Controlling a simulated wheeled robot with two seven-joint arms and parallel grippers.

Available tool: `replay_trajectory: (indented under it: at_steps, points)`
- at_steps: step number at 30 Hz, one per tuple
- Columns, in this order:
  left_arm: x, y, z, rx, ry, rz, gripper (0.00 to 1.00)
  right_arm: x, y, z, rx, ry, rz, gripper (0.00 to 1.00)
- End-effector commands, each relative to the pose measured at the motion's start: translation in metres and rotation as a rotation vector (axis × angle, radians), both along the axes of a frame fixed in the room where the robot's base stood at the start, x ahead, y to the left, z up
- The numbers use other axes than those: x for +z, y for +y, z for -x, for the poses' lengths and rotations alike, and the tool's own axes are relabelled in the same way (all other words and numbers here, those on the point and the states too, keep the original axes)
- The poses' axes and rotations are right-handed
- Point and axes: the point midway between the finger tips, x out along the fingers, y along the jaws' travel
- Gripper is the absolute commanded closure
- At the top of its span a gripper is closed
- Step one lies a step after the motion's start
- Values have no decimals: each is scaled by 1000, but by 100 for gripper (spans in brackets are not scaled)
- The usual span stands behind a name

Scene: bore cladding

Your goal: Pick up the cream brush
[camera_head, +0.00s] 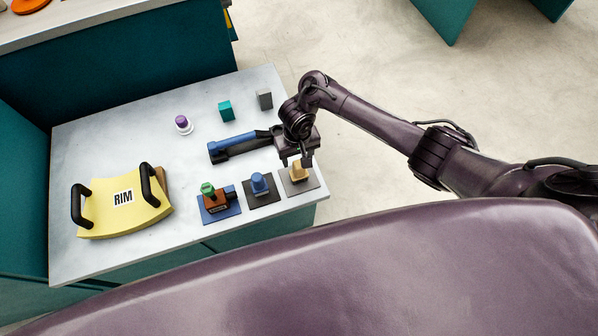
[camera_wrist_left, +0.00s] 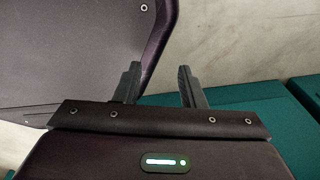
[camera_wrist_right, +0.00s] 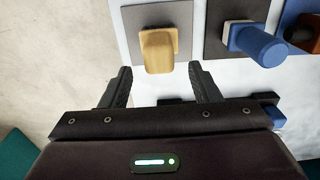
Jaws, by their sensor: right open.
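In the right wrist view the brush (camera_wrist_right: 158,52) shows ahead, between the lines of the two fingers. My right gripper (camera_head: 294,161) is open and empty, just above and beside the brush; I see no contact. Its spread fingers also show in the right wrist view (camera_wrist_right: 160,69). My left gripper (camera_wrist_left: 158,68) is open and empty, away from the table; it is not in the head view.
Left of the brush stand a blue piece (camera_head: 259,183) on a dark pad and a brown block with a green top (camera_head: 215,201). A blue-and-black long tool (camera_head: 236,147) lies behind. A yellow RIM panel (camera_head: 123,213) with black handles is at left. Small blocks stand at the back.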

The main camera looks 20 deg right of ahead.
Motion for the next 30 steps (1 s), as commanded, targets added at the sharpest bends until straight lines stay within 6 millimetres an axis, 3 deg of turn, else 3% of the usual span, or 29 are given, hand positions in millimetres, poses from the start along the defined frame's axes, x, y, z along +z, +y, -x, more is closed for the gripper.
replay_trajectory:
  at_steps: [10,20,30]
  points:
    - [-17,3,-1,1,3,-5,64,-49,-1,11,0,-1,-1,44]
    - [-15,2,-15,3,-7,-5,64,-55,-1,10,2,-3,-2,44]
    - [-15,0,-13,3,-5,-3,64,-55,-1,10,2,-3,-2,87]
